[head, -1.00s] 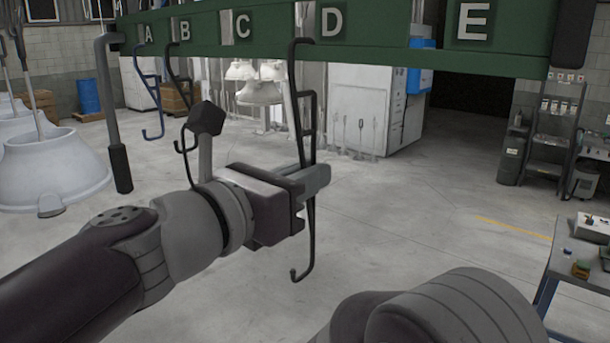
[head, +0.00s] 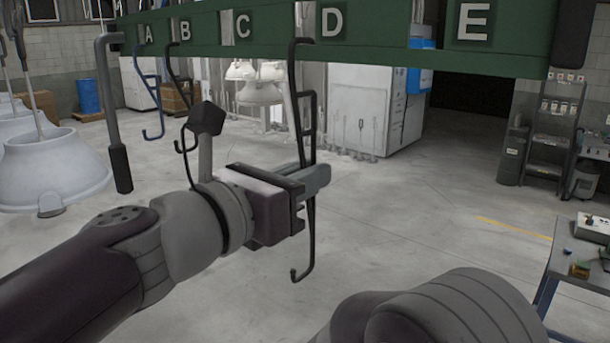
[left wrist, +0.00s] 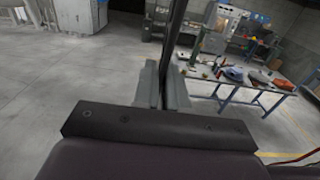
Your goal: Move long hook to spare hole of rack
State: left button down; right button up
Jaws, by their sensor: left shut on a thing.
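The long black hook (head: 309,205) hangs upright, its top bend in front of the green rack (head: 375,47) just left of the letter D. Its lower end curls to the left. I cannot tell whether its top sits in a hole or only in front of the rack. My left gripper (head: 318,178) is shut on the hook's shaft below the ladder-like middle part. In the left wrist view the shaft (left wrist: 172,50) runs up between the fingers (left wrist: 162,88). The rack carries letters A to E; its holes are not clear to see. My right gripper is out of view.
A blue hook (head: 150,95) hangs near A and a black hook (head: 181,85) near B. A grey bar with a dark grip (head: 119,168) hangs at the rack's left end. Below E the rack is clear. A workbench (head: 575,262) stands at right.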

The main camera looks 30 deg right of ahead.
aim_at(300, 157)
pick_arm(q)
jog(key=shift+r, duration=0.15)
jog(key=shift+r+p, duration=1.25)
jog(key=shift+p, duration=0.05)
jog(key=shift+a, duration=0.1)
jog(key=shift+s+a, duration=0.2)
jog(key=shift+a, duration=0.15)
jog(key=v, duration=0.2)
jog(key=shift+s+a, duration=0.1)
jog(key=shift+a, duration=0.3)
